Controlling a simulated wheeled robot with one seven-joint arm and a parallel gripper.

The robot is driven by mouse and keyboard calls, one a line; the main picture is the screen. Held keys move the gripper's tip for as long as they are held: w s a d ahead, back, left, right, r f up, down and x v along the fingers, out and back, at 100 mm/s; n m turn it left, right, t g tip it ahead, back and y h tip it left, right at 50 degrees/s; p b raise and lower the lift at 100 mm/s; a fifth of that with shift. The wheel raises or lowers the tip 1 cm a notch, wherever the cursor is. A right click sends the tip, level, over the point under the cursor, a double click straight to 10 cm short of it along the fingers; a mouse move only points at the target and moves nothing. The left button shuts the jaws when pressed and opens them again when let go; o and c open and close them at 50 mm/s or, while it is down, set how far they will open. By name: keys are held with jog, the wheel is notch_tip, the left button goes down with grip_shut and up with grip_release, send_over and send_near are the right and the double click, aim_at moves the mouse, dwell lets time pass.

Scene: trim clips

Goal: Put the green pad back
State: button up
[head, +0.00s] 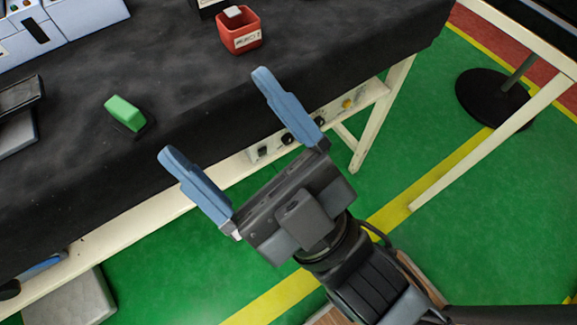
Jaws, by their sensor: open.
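The green pad (124,112) is a small bright green block near the left of the dark table top. It sits on or against a dark base (133,130), and I cannot tell whether the two are joined. My gripper (213,115) is open, with its two blue fingers spread wide and nothing between them. It is in front of the table's front edge, to the right of the green pad and apart from it.
A red bin (239,38) with a white label and a pale block in it stands at the back of the table (165,60). A grey and white device (62,27) is at the upper left. A white-framed rail with sockets (318,122) runs below the front edge.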

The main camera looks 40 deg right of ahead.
jog(key=s+d+f+m+g+h, duration=0.6)
jog(key=s+d+f+g, duration=0.4)
jog(key=s+d+f, duration=0.4)
jog(key=s+m, duration=0.1)
jog(key=s, duration=0.2)
jog(key=shift+s+d+f+h, duration=0.15)
jog(key=shift+f+h, duration=0.15)
jog(key=shift+f, duration=0.1)
